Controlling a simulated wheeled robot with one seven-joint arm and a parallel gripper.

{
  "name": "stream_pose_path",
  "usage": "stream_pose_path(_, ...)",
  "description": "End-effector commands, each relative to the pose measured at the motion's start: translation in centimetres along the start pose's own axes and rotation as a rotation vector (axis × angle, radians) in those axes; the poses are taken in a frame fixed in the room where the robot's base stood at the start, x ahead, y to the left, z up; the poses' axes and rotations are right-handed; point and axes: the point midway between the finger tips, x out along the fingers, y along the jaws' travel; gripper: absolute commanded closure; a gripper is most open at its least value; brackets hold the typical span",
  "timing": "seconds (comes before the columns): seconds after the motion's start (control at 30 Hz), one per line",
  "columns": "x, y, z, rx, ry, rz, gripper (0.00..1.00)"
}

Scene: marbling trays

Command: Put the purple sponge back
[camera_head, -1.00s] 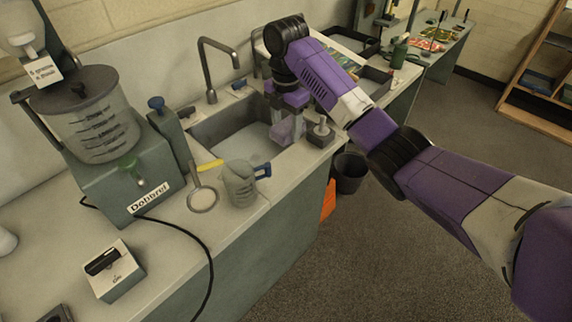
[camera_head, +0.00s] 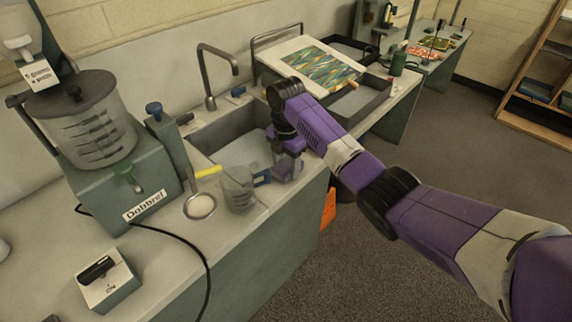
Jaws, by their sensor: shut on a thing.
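My gripper (camera_head: 286,168) points down at the front right edge of the sink (camera_head: 207,137), with the arm reaching in from the right. It is shut on the purple sponge (camera_head: 281,175), of which only a small, pale purple part shows low between the fingers. The rest of the sponge is hidden by the fingers and wrist. I cannot tell whether the sponge touches the counter or hangs just above it.
A clear jug (camera_head: 238,188) with a blue handle stands close left of my gripper. A round strainer (camera_head: 200,206) with a yellow handle lies beside it. A tap (camera_head: 212,75) rises behind the sink. A board with a marbled sheet (camera_head: 318,66) is at the back.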

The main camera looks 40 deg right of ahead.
Motion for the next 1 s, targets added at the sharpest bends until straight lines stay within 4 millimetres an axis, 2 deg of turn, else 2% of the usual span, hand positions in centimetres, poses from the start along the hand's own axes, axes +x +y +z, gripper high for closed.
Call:
stream_pose_path(0.27, 0.4, 0.0, 0.0, 0.000, 0.000, 0.000, 0.62)
stream_pose_path(0.3, 0.3, 0.0, 0.0, 0.000, 0.000, 0.000, 0.38)
stream_pose_path(0.37, 0.3, 0.0, 0.0, 0.000, 0.000, 0.000, 0.27)
stream_pose_path(0.4, 0.3, 0.0, 0.0, 0.000, 0.000, 0.000, 0.24)
stream_pose_path(0.67, 0.2, 0.0, 0.0, 0.000, 0.000, 0.000, 0.24)
stream_pose_path(0.8, -0.5, 0.1, 0.0, -0.001, 0.000, 0.002, 0.24)
stream_pose_path(1.0, -3.6, 0.1, 0.0, -0.002, -0.001, 0.004, 0.24)
